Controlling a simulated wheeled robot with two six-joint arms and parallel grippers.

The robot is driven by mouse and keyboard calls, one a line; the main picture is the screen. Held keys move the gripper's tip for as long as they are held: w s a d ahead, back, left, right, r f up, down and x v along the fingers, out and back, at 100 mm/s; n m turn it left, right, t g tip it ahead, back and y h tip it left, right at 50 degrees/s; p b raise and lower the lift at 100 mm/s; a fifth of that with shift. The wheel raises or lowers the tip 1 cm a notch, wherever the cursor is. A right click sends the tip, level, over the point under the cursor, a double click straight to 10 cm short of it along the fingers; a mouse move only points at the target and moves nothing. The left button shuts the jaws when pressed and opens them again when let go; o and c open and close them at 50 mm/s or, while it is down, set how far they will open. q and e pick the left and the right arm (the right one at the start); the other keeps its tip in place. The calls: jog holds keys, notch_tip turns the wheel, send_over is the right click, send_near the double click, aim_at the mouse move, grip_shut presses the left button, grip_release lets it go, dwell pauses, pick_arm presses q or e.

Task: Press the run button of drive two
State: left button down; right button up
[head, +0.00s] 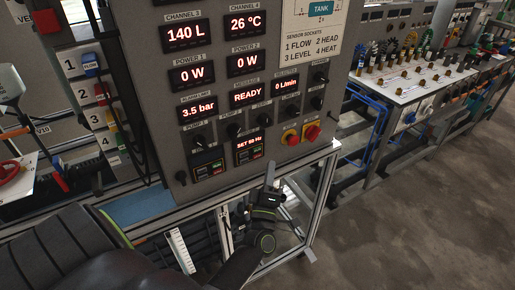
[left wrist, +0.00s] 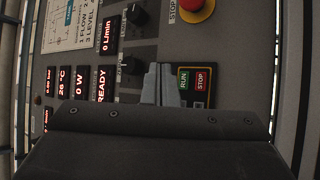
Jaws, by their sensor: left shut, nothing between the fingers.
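The grey control panel (head: 170,60) bears two small drive units low on its face. The right-hand drive (head: 248,149) has a lit display reading SET 50 Hz; the other drive (head: 208,170) is to its left. In the left wrist view, a green RUN button (left wrist: 184,81) and a red STOP button (left wrist: 203,80) sit just beside my fingers. My left gripper (head: 270,174) is shut and empty, low in front of the panel and right of the right-hand drive. Its fingertips (left wrist: 164,72) hide part of the panel near RUN. I cannot tell whether they touch it.
Two red stop knobs on yellow bases (head: 291,137) (head: 312,132) stick out right of the drives. Black rotary knobs (head: 234,130) are above. A metal frame edge (head: 310,163) runs below the panel. Open floor (head: 430,210) lies to the right.

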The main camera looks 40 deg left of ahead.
aim_at(257, 149)
pick_arm(q)
jog(key=shift+w+a, duration=0.3)
jog(key=shift+a, duration=0.4)
jog(key=shift+w+a, duration=0.3)
jog(key=shift+a, duration=0.4)
jog(key=shift+w+a, duration=0.3)
jog(key=shift+a, duration=0.4)
jog(key=shift+a, duration=0.1)
dwell(0.4)
jog(key=shift+w+a, duration=0.15)
jog(key=shift+a, duration=0.15)
jog(key=shift+w+a, duration=0.15)
jog(key=shift+a, duration=0.15)
dwell(0.6)
jog(key=shift+d, duration=0.15)
jog(key=shift+s+d, duration=0.35)
jog(key=shift+d, duration=0.2)
